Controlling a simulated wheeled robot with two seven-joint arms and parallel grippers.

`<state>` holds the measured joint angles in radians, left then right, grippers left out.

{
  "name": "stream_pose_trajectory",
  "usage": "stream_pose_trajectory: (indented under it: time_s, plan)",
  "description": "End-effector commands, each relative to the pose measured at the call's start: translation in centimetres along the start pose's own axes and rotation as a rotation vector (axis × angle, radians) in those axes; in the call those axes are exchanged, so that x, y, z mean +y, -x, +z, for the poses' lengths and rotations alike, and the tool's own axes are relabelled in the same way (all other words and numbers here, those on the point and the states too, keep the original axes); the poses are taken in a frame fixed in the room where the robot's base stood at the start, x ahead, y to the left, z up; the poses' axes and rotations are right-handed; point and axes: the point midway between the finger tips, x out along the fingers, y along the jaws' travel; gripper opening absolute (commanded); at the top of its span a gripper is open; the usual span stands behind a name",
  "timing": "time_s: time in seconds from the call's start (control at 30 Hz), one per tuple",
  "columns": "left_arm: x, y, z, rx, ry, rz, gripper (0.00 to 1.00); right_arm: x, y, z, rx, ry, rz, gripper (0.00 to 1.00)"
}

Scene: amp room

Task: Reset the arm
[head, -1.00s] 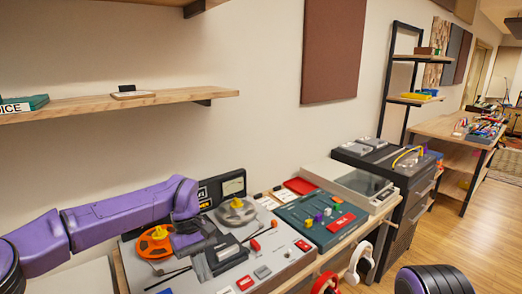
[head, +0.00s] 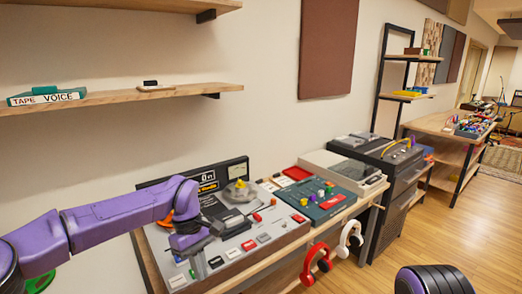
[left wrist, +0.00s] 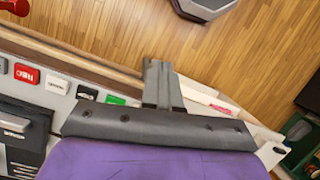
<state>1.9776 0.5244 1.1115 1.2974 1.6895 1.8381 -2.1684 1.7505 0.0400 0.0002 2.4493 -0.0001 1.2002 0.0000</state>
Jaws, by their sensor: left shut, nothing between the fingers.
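My left arm comes in from the left in the head view, and its purple links cross in front of the tape machine (head: 262,236). My left gripper (head: 197,264) hangs over the machine's front left part, near its row of buttons, with its fingers pointing down. In the left wrist view the grey fingers (left wrist: 160,82) are together with nothing between them. They extend past the machine's button edge, with floor behind. The grey reel (head: 238,192) is visible, while the orange reel (head: 168,219) is mostly hidden behind my arm.
A green mixer panel (head: 318,197) and a grey turntable-like box (head: 345,172) stand to the right. Red headphones (head: 316,264) and white headphones (head: 349,238) hang on the bench's front edge. A shelf (head: 110,98) is above.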

Motion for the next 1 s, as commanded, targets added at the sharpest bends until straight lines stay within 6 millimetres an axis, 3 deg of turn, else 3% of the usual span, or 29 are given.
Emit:
stream_pose_trajectory:
  time_s: [0.17,0.33,0.47,0.53,0.67,0.8,0.9,1.0]
  plan:
    - [0.0,-1.5,-1.9,0.151,0.186,0.014,0.0,0.0,0.0,0.0,-0.001,0.0,0.001,0.0]
    - [-0.9,-5.2,-4.8,0.409,0.378,0.041,0.0,0.0,0.0,0.0,-0.001,0.0,0.001,0.0]
    - [-2.4,-10.8,-7.2,0.694,0.462,0.118,0.0,0.0,0.0,0.1,-0.001,0.0,0.001,0.0]
    - [-4.0,-15.2,-8.0,0.846,0.431,0.205,0.0,0.0,0.0,0.1,-0.001,0.001,0.001,0.0]
    - [-9.1,-23.7,-6.8,0.927,0.239,0.341,0.0,0.0,0.0,0.0,-0.001,0.0,0.001,0.0]
    - [-16.9,-30.3,-3.9,0.828,0.026,0.326,0.0,0.0,0.0,0.0,-0.001,0.0,0.001,0.0]
    - [-23.3,-33.0,-2.1,0.746,-0.114,0.237,0.0,0.0,0.0,0.0,-0.001,0.0,0.001,0.0]
    - [-28.7,-34.0,-1.1,0.7,-0.238,0.127,0.0,0.0,0.0,0.0,-0.001,0.0,0.001,0.0]
